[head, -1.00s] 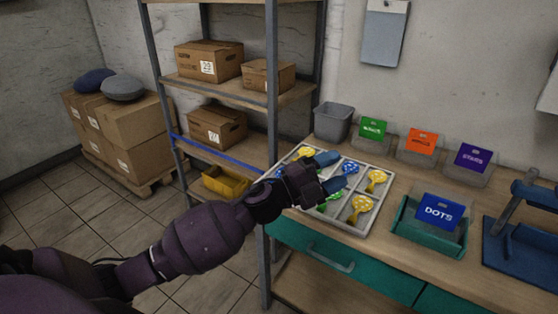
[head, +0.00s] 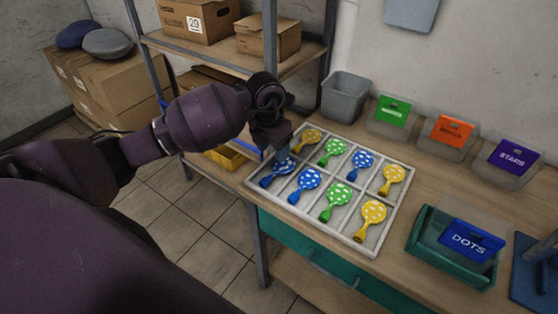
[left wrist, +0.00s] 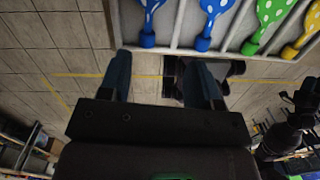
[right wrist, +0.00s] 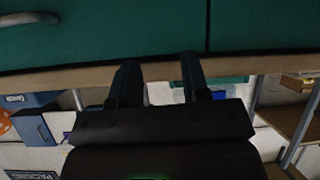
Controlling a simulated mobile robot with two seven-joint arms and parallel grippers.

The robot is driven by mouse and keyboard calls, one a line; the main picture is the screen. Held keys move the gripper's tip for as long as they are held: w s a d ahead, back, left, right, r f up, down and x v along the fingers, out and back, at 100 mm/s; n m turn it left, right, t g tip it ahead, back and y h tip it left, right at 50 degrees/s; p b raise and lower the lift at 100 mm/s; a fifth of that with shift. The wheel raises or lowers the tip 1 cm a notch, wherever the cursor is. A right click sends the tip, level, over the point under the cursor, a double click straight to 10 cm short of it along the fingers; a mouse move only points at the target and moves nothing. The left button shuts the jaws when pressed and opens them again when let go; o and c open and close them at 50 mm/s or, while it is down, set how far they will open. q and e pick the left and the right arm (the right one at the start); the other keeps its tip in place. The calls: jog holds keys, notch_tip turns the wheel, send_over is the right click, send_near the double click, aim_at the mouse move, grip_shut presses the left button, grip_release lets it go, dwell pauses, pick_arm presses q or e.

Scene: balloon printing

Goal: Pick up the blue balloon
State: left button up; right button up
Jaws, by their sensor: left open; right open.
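A white divided tray (head: 352,247) on the workbench holds polka-dot balloons in separate compartments. Three are blue: one at the left front corner (head: 279,172), one beside it (head: 305,184), and one in the back row (head: 361,160). My left gripper (head: 284,153) is open above the tray's left end, close to the corner blue balloon; its fingertips are partly hidden. In the left wrist view, two blue balloons (left wrist: 150,14) show beyond the open fingers (left wrist: 163,62), with nothing held. My right gripper (right wrist: 159,68) is open and empty, facing the green drawer front (right wrist: 100,35).
Yellow (head: 371,215) and green (head: 338,199) balloons fill the other compartments. A grey bin (head: 345,97) stands behind the tray. A teal box with a DOTS label (head: 472,240) and several labelled bins stand to the right. A shelf post (head: 270,40) rises near my left arm.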

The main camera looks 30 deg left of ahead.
pick_arm(q)
jog(key=s, duration=0.2)
send_over(266, 178)
jog(key=shift+n+g+y, duration=0.3)
jog(key=f, duration=0.5)
jog(key=shift+w+d+f, duration=0.15)
jog(key=shift+d, duration=0.15)
jog(key=shift+a+f+p, duration=0.15)
jog(key=shift+f, duration=1.2)
jog(key=shift+a+f+p, duration=0.15)
jog(key=shift+f, duration=1.2)
jog(key=c, duration=0.8)
